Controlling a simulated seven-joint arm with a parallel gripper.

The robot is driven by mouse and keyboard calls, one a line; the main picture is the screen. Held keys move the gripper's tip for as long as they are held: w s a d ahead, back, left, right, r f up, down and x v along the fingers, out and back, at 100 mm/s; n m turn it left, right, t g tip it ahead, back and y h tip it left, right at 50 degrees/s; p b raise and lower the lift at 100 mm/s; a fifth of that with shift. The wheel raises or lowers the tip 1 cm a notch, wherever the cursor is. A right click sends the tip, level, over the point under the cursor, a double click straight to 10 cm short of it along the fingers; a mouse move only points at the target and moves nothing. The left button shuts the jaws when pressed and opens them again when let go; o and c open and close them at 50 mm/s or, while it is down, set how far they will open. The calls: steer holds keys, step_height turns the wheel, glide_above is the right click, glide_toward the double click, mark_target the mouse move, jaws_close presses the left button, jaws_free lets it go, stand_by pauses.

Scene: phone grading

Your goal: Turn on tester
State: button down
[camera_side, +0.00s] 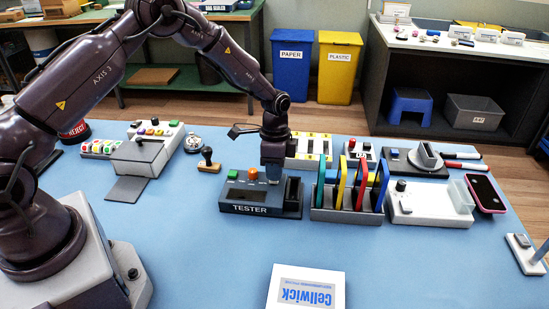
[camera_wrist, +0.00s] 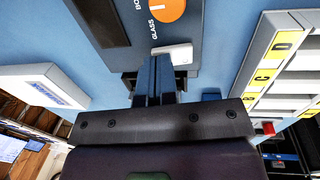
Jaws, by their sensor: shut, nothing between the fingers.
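The tester (camera_side: 250,209) is a dark blue-grey box on the blue table, labelled TESTER, with a dark screen, a green button (camera_side: 233,174) and an orange knob (camera_side: 252,174). My gripper (camera_side: 273,178) points down over the right part of the tester, its fingers shut and empty. In the wrist view the fingers (camera_wrist: 154,70) lie beside a small light-grey switch-like piece (camera_wrist: 174,54) on the tester, near the orange knob (camera_wrist: 168,8) and the word GLASS. The fingers partly cover this piece. I cannot tell whether they touch it.
A rack (camera_side: 345,215) with several coloured upright plates stands right of the tester. A yellow-labelled tray (camera_side: 310,160) is behind. A stamp (camera_side: 208,161) stands to the left. The table between the box and tester is clear.

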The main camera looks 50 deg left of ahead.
steer(key=shift+f, duration=0.15)
steer(key=shift+s+d+f+t+y, duration=0.2)
steer(key=shift+f+t+y, duration=0.2)
steer(key=shift+t+y, duration=0.1)
steer(key=shift+a+f, duration=0.1)
steer(key=shift+w, duration=0.1)
